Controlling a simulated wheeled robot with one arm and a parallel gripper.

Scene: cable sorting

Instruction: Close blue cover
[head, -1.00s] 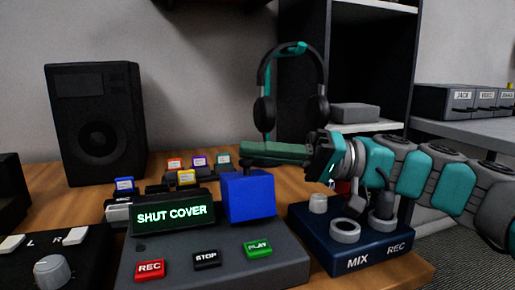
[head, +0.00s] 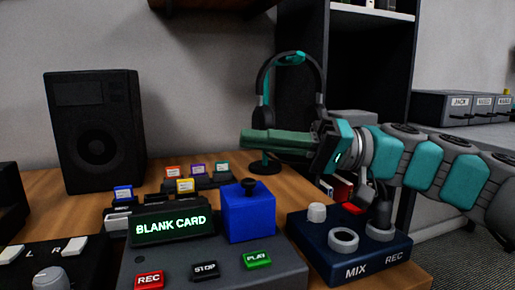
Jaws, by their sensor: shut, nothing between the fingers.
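The blue cover (head: 247,216) is a blue box with a small black knob on top. It sits upright on the grey recorder console (head: 290,266), to the right of the display (head: 171,227), which reads "BLANK CARD". My gripper (head: 246,139) reaches in from the right, above and behind the blue cover. Its green fingers are together and empty, apart from the knob. The card slot is not visible.
A blue MIX/REC box (head: 350,245) stands at right under my arm. Several coloured cards (head: 186,186) stand behind the display. A headphone stand (head: 264,168) is behind my gripper. A speaker (head: 97,130) stands at back left.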

